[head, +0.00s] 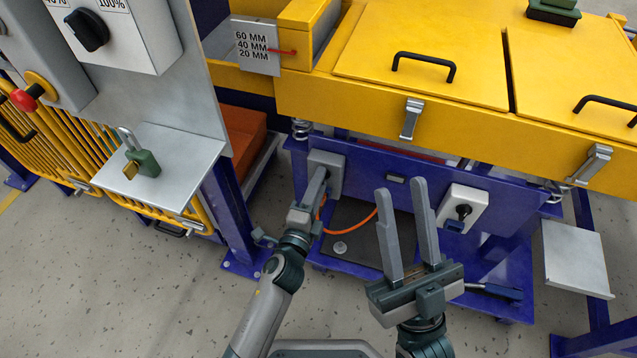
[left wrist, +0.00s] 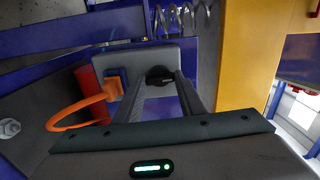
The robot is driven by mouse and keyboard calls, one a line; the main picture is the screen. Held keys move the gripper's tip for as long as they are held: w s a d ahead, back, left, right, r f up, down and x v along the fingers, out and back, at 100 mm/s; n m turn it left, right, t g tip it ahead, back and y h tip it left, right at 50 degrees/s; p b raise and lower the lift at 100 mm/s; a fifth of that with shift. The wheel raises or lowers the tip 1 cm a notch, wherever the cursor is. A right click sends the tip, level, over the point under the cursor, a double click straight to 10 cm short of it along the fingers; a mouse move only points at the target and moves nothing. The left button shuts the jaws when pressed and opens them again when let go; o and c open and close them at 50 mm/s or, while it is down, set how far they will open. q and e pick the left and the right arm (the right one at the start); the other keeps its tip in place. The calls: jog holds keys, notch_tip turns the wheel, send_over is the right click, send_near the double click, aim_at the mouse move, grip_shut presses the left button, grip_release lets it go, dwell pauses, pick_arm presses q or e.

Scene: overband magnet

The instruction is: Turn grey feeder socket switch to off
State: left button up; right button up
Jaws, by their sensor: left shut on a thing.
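The grey feeder socket box (head: 328,160) is on the blue frame under the yellow feeder. In the left wrist view the grey box (left wrist: 143,55) carries a round black switch knob (left wrist: 160,71) and a blue socket (left wrist: 118,76) with an orange plug (left wrist: 112,90). My left gripper (head: 316,184) reaches the front of the box; its fingers (left wrist: 161,83) are shut on the black knob, one on each side. The fingers hide part of the knob, and its setting cannot be read. My right gripper (head: 398,199) is open and empty, in front of the blue frame.
A white box with a black rotary switch (head: 463,212) is to the right on the frame. An orange cable (head: 350,232) hangs beside my left gripper. A grey shelf with a green padlock (head: 144,163) stands left. A blue-handled lever (head: 494,291) is low right.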

pick_arm(q)
jog(key=shift+d, duration=0.1)
pick_arm(e)
jog(key=shift+f, duration=0.15)
pick_arm(q)
jog(key=o, duration=1)
jog(key=shift+o, duration=0.2)
jog(key=shift+s, duration=0.1)
jog(key=v, duration=1.7)
pick_arm(e)
jog(key=shift+a+f, duration=0.2)
jog(key=shift+f, duration=0.1)
pick_arm(q)
jog(key=shift+s, duration=0.1)
